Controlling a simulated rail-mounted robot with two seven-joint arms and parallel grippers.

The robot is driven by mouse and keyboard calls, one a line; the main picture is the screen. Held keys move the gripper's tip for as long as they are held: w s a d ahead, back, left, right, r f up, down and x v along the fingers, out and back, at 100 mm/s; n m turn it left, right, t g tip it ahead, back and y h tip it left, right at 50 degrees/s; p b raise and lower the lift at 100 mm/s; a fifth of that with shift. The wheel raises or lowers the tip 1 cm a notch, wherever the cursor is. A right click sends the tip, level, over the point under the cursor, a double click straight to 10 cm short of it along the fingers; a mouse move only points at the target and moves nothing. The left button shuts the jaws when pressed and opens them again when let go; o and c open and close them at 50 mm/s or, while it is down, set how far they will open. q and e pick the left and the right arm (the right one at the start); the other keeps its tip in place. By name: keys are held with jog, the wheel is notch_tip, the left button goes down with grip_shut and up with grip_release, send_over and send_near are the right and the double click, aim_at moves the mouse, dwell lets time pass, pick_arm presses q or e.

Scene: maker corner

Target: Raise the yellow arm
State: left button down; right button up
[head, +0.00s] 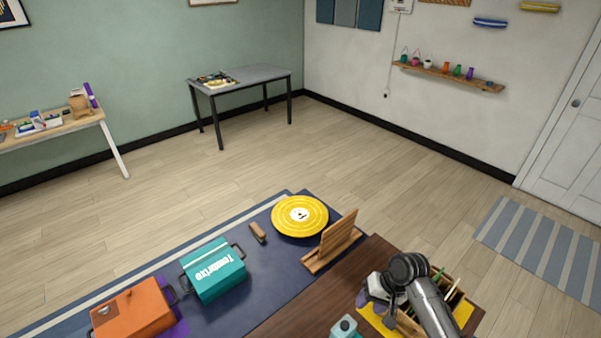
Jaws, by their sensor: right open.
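I cannot make out a yellow arm in the head view. Yellow shows on a round ribbed disc (300,215) with a pale centre, lying on the dark blue mat, and on a flat yellow piece (462,313) at the lower right, partly hidden by my arm. My right gripper (372,298) is over the brown wooden table at the lower right, beside a wooden holder. It is open; its fingers are small and partly hidden. My left gripper is out of view.
A teal case (214,270), an orange case (133,309), a small brown piece (258,232) and a wooden stand (333,242) are on the mat. The wooden holder (455,298) contains several sticks. A grey table (250,77) stands behind open floor.

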notch_tip(320, 180, up, 12)
jog(key=w+f+n+t+h, duration=0.1)
jog(key=n+t+h, duration=0.2)
jog(key=n+t, duration=0.25)
jog(key=s+d+r+t+h+p, duration=0.1)
jog(key=s+d+r+t+p, duration=0.1)
jog(key=s+r+t, duration=0.5)
jog(key=s+f+g+p, duration=0.1)
jog(key=s+f, duration=0.3)
jog(key=s, duration=0.6)
jog(key=s+f+m+g+p, duration=0.1)
jog(key=s+f+g, duration=0.3)
jog(key=s, duration=0.6)
jog(key=s+d+f+m+g+p, duration=0.1)
jog(key=s+f+g+p, duration=0.1)
jog(key=s+f, duration=0.4)
jog(key=s+g, duration=0.1)
jog(key=s, duration=0.3)
jog(key=shift+f+h, duration=0.2)
jog(key=shift+h, duration=0.2)
